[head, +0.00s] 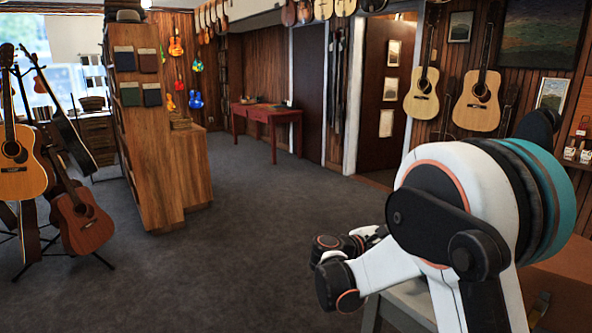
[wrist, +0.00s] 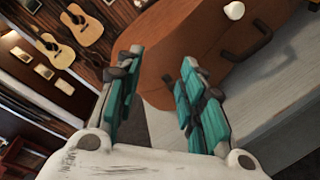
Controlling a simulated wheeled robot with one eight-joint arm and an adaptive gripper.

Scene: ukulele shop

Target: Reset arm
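My gripper (wrist: 158,62) shows in the wrist view with its two teal-padded fingers spread wide apart. Nothing is held between them. Beyond the fingers is a large brown rounded object (wrist: 195,50) with dark handle-like parts; it looks apart from the fingers, though the exact distance is hard to tell. In the head view my white and black arm is folded at the lower right, and my gripper's fingers cannot be made out there.
A pale wooden surface (wrist: 285,105) lies beside the brown object. Guitars on stands (head: 80,220) and a wooden shelf unit (head: 150,150) stand left. A red table (head: 267,112) is at the back. Acoustic guitars (head: 480,100) hang on the right wall. The grey carpet (head: 250,235) is clear mid-room.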

